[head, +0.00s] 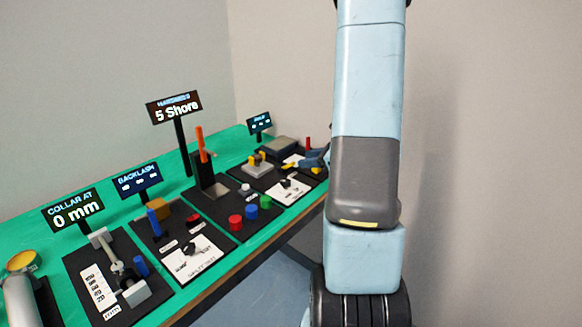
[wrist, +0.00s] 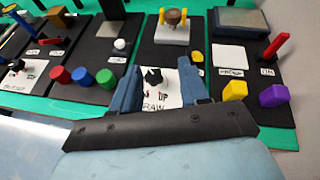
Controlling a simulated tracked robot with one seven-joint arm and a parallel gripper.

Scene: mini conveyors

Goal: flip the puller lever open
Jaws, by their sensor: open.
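My gripper (wrist: 158,68) is open, with its two blue fingers apart and nothing held. In the wrist view the fingers frame a small black knob or lever (wrist: 154,76) on a white label reading "UP" and apparently "DRAW". I cannot tell if they touch it. The same panel (wrist: 160,51) carries a grey block with yellow posts and a brown round piece (wrist: 176,17), which looks like the puller. In the head view this yellow-and-grey fixture (head: 257,165) stands at the bench's far end. My gripper (head: 306,161) is there, partly hidden by my arm. Which part is the puller lever is not certain.
A right-hand panel has a red lever (wrist: 276,46), a yellow block (wrist: 235,90) and a purple block (wrist: 274,96). To the left stand red, blue and green buttons (wrist: 104,77). An orange upright bar (head: 201,143) and display signs (head: 174,108) rise from the green bench (head: 100,192).

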